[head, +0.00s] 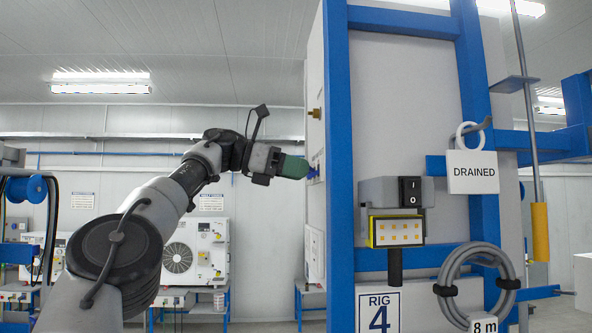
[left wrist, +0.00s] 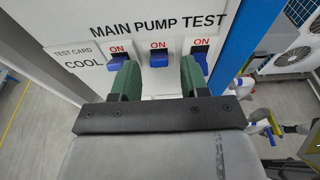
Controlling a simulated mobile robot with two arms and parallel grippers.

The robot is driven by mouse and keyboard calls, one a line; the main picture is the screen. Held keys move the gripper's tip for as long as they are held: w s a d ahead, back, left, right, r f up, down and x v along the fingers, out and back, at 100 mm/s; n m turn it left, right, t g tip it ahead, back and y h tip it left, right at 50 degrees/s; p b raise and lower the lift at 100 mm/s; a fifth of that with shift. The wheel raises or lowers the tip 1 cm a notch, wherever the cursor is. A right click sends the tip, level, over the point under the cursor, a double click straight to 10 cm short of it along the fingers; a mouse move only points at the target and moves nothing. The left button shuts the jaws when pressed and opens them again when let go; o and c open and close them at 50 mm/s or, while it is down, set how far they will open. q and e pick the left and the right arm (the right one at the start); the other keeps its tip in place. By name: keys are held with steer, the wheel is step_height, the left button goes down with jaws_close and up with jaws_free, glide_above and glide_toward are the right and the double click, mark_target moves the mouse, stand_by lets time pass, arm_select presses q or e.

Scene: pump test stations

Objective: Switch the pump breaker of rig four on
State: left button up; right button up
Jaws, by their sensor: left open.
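The breaker panel (left wrist: 140,15) of rig four has three blue levers under the words MAIN, PUMP and TEST. The pump breaker (left wrist: 159,59) is the middle lever. It sits low, below its red ON mark, like the main lever (left wrist: 119,57) and the test lever (left wrist: 200,62). My left gripper (left wrist: 158,78) is open, its green fingers apart on either side of the pump lever's line; contact is not clear. In the head view my left gripper (head: 306,168) points at the panel's side, and the levers are mostly hidden.
The rig's blue frame (head: 338,150) stands just right of the gripper. A white fan unit (head: 190,252) stands behind my left arm.

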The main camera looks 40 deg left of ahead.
arm_select(q)
steer(key=v, duration=0.7)
steer(key=shift+s+a, duration=0.15)
steer(key=shift+s, duration=0.1)
steer(key=shift+w, duration=0.1)
stand_by(0.4)
